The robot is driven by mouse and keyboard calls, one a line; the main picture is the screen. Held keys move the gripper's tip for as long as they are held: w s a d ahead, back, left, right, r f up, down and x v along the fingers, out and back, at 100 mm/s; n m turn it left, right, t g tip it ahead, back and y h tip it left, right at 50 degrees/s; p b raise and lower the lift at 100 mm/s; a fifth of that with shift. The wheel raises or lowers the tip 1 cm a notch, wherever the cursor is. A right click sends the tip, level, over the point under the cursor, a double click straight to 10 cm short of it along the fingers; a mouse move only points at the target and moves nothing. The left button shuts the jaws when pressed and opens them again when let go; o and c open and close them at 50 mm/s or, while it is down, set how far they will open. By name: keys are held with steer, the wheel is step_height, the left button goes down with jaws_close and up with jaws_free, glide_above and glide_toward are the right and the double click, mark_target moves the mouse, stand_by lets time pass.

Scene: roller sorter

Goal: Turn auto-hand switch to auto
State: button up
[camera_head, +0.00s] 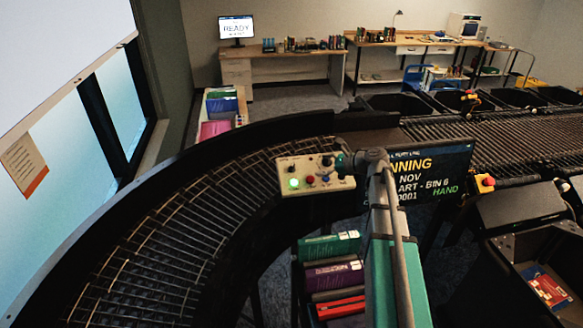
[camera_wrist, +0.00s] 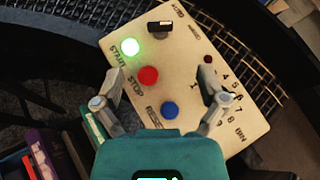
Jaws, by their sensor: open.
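The cream control panel (camera_head: 298,168) stands at the inner edge of the curved roller conveyor, and it fills the middle of the wrist view (camera_wrist: 190,110). The black switch (camera_wrist: 160,27) is at the panel's far end in the wrist view, beside two small labels too blurred to read surely. A lit green START button (camera_wrist: 130,47), a red STOP button (camera_wrist: 148,76) and a blue RESET button (camera_wrist: 169,110) sit below it. My gripper (camera_wrist: 160,76) is open and empty over the panel, its fingers either side of the buttons, short of the switch. The monitor (camera_head: 428,178) shows HAND in green.
The curved conveyor (camera_head: 150,247) runs behind and left of the panel. A yellow box with a red button (camera_head: 485,183) is right of the monitor. Black bins (camera_head: 395,103) line the straight conveyor.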

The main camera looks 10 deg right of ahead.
mark_target(292, 166)
steer(key=b+x, duration=0.4)
steer(key=x, duration=0.8)
steer(key=shift+w+a+f, duration=0.15)
steer(key=shift+w+a, duration=0.05)
steer(key=shift+a, duration=0.05)
steer(key=c, duration=1.2)
